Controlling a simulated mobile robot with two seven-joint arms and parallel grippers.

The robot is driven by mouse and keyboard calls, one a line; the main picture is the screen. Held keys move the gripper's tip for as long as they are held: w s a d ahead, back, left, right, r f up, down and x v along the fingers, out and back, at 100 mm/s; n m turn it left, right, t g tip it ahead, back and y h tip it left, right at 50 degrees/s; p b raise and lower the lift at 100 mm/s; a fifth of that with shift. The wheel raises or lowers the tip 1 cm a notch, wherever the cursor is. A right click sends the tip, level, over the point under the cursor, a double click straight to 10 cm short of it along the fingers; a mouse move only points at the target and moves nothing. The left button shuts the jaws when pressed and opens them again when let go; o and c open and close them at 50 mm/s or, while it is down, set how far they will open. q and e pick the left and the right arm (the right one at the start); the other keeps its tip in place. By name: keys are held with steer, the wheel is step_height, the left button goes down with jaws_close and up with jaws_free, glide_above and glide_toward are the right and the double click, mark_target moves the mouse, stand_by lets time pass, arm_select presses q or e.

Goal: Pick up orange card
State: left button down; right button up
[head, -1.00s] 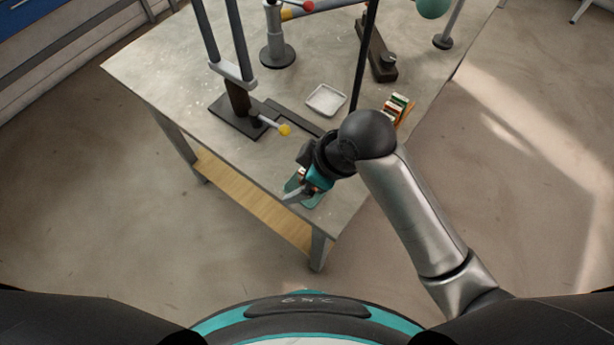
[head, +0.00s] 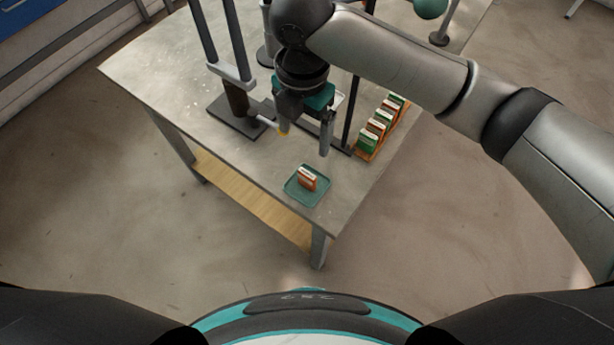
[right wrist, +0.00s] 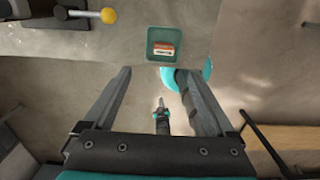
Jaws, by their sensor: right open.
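An orange-brown card (head: 307,180) with a pale top edge stands on a small green tray (head: 293,194) near the table's front corner. In the right wrist view the card (right wrist: 163,50) sits inside the tray (right wrist: 152,37), beyond the fingertips. More cards, green and orange-red, stand in a row in an orange rack (head: 366,156) at the table's right edge. My right gripper (head: 304,141) points down, open and empty, above the table behind the tray. Its two fingers are spread wide in the right wrist view (right wrist: 154,72). My left gripper does not show.
A dark stand (head: 235,117) with uprights and a yellow-tipped rod is left of my right gripper. A thin black post (head: 353,115) rises between the gripper and the rack. A white dish is mostly hidden behind the gripper. The table front left of the tray is clear.

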mark_target(307, 173)
step_height(307, 173, down, 9)
steer(key=shift+f+b, duration=0.2)
steer(key=shift+b, duration=0.45)
steer(key=f, duration=0.4)
steer(key=shift+s+d+f+b, duration=0.2)
steer(key=shift+s+d+b, duration=0.1)
steer(key=shift+s, duration=0.05)
steer(key=shift+f, duration=0.35)
steer(key=c, duration=1.4)
